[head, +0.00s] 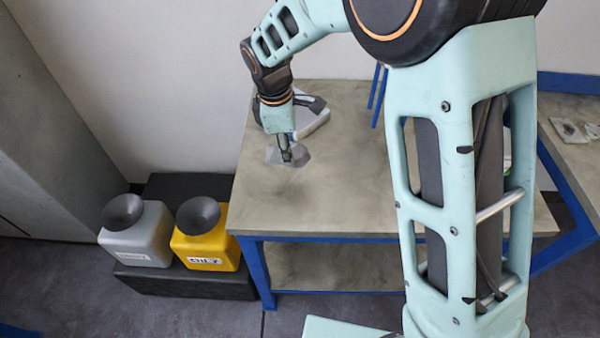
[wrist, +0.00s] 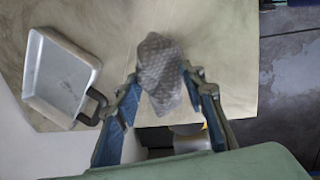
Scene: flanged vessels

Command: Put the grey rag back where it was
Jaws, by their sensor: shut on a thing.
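The grey rag (head: 295,157) hangs from my gripper (head: 285,152) over the left part of the grey-topped table (head: 340,200). It looks held a little above the tabletop, though the exact gap is hard to tell. In the wrist view the patterned grey rag (wrist: 162,65) sits between the two fingertips of my gripper (wrist: 160,84), which are shut on it. The rag's lower tip points down between the fingers. A faint shadow lies on the tabletop under it in the head view.
A white tray (wrist: 60,75) with a dark handle lies on the table beside my gripper. A grey container (head: 138,240) and a yellow container (head: 207,245), both dark-topped, stand on a black platform (head: 185,284) left of the table. The table's front middle is clear.

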